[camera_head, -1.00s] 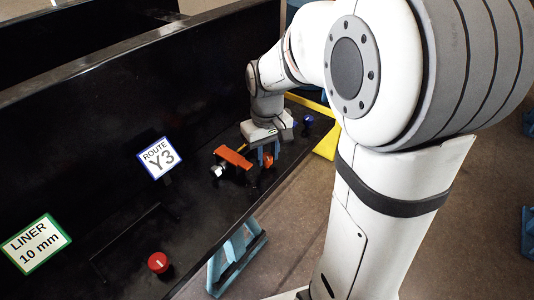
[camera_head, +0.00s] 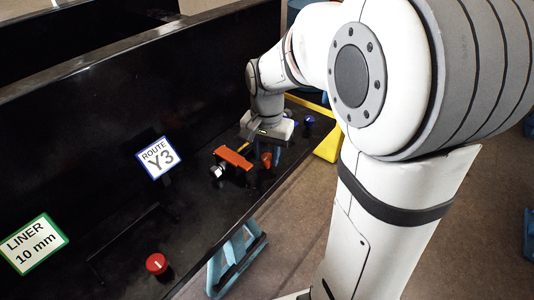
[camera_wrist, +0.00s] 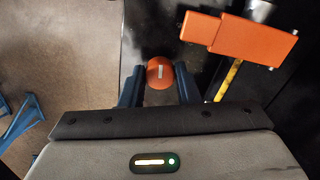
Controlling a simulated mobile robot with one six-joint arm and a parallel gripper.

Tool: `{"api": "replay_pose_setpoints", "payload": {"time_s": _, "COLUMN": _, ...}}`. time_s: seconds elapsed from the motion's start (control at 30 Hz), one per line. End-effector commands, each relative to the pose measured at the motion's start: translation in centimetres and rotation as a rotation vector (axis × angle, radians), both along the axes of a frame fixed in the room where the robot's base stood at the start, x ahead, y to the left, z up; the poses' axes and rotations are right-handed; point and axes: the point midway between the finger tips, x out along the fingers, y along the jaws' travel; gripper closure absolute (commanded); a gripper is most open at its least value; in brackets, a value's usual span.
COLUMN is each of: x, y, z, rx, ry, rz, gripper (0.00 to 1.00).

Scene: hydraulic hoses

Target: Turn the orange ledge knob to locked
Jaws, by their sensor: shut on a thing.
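The orange ledge knob (camera_wrist: 160,74) is round with a short white mark on its face, and sits between the two blue fingers of my gripper (camera_wrist: 159,90) in the wrist view. The mark runs roughly up and down in that picture. My gripper is shut on the knob from above. In the head view the knob (camera_head: 266,159) shows small beside the fingers, at the ledge's outer side. No locked or unlocked label is readable in either view.
An orange block-shaped fitting (camera_head: 233,157) with a silver end stands close to my gripper; it also shows in the wrist view (camera_wrist: 238,37). A red knob (camera_head: 157,263) is nearer, a blue knob (camera_head: 309,119) farther along. Signs stand along the black wall.

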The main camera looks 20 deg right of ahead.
Motion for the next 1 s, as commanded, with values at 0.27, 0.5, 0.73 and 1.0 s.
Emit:
{"api": "replay_pose_setpoints", "payload": {"time_s": 0.27, "x": 0.06, "y": -0.01, "z": 0.07, "rx": -0.001, "ry": -0.002, "rz": -0.114, "gripper": 0.94}}
{"api": "replay_pose_setpoints", "payload": {"time_s": 0.5, "x": 0.06, "y": 0.00, "z": 0.08, "rx": 0.000, "ry": -0.003, "rz": -0.147, "gripper": 0.94}}
{"api": "replay_pose_setpoints", "payload": {"time_s": 0.73, "x": 0.06, "y": 0.00, "z": 0.09, "rx": 0.000, "ry": -0.003, "rz": -0.150, "gripper": 0.94}}
{"api": "replay_pose_setpoints", "payload": {"time_s": 1.0, "x": 0.06, "y": 0.01, "z": 0.07, "rx": 0.001, "ry": -0.002, "rz": -0.149, "gripper": 0.60}}
